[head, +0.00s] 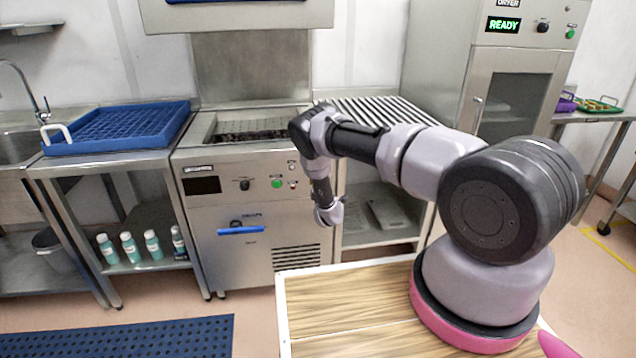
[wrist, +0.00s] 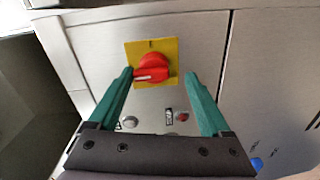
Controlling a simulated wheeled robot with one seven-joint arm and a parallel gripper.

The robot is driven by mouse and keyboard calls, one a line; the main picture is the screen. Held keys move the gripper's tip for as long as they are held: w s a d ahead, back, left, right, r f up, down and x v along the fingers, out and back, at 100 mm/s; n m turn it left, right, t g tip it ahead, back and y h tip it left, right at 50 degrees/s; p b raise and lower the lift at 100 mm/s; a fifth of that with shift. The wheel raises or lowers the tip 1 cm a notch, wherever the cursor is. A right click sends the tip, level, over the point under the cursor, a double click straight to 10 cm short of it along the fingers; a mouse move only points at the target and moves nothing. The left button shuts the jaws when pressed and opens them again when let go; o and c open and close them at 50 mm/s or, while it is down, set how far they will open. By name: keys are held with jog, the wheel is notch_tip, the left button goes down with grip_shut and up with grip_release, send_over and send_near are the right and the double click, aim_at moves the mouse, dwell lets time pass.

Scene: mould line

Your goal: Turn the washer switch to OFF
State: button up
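The washer (head: 215,265) is the steel machine left of centre in the head view, with a dark display, a black knob and a green button on its front. In the wrist view a red rotary switch (wrist: 152,68) sits on a yellow plate (wrist: 170,48). Its white mark is at the left of the knob, and the plate lettering is too small to read. My gripper (wrist: 158,76) is open and empty, its green fingers on either side of the switch; contact cannot be told. In the head view my gripper (head: 329,214) is before the washer's right side. The red switch is hidden there.
A blue rack (head: 120,128) lies on the left table, with several bottles on the shelf below. The dryer (head: 510,90) at the right shows READY. Two small buttons sit below the switch in the wrist view.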

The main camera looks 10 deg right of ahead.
jog(key=shift+w+d+r, duration=0.1)
jog(key=shift+d+r, duration=0.05)
jog(key=shift+r, duration=0.1)
jog(key=s, duration=1)
jog(key=shift+s+r, duration=0.3)
jog(key=shift+s, duration=0.1)
